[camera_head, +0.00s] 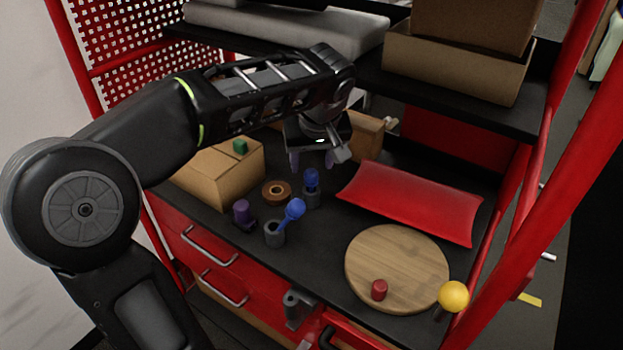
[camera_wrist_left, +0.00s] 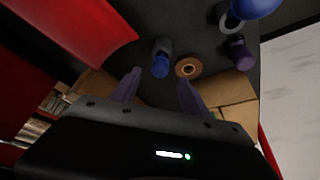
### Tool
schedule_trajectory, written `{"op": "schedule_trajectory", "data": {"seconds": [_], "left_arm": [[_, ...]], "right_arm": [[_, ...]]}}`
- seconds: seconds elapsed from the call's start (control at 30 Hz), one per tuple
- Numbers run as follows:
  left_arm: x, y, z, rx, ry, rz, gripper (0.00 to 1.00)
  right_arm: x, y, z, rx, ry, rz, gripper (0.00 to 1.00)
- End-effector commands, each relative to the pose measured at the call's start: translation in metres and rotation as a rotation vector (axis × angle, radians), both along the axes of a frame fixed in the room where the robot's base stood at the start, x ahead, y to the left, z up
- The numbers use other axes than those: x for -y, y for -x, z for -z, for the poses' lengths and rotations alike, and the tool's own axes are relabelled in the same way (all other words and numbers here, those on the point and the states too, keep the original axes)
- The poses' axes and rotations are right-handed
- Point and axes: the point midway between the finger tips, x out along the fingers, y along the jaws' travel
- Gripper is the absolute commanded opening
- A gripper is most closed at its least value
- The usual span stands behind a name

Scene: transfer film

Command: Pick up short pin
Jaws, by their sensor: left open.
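A short blue pin (camera_head: 311,180) stands upright in a grey holder (camera_head: 311,199) on the black shelf. It also shows in the left wrist view (camera_wrist_left: 160,66), near the line between the fingertips. A second blue pin (camera_head: 293,210) with a round head leans in another grey holder (camera_head: 273,235); its head looms at the top of the wrist view (camera_wrist_left: 252,7). I cannot tell for certain which is the named short pin. My left gripper (camera_head: 312,163) is open and empty, pointing down just behind and above the upright pin; its fingers also show in the wrist view (camera_wrist_left: 160,78). My right gripper is not in view.
A brown ring (camera_head: 276,185) and a purple peg (camera_head: 241,211) stand left of the pins. A cardboard box (camera_head: 225,175) bears a green block. A red pillow-shaped pack (camera_head: 415,203) and a round wooden board (camera_head: 400,262) lie right. An upper shelf overhangs the back.

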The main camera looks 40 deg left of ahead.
Motion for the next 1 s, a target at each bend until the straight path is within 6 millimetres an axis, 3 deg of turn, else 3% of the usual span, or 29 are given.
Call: {"op": "schedule_trajectory", "data": {"seconds": [0.27,0.63,1.0], "left_arm": [[-0.001,-0.001,0.003,-0.001,0.0,0.0,0.53],[-0.013,-0.013,0.046,-0.001,0.0,0.0,0.53],[-0.013,-0.014,0.048,0.0,0.0,-0.001,0.53]], "right_arm": [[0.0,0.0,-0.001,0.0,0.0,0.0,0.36],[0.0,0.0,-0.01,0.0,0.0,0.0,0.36],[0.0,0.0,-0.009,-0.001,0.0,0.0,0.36]]}}
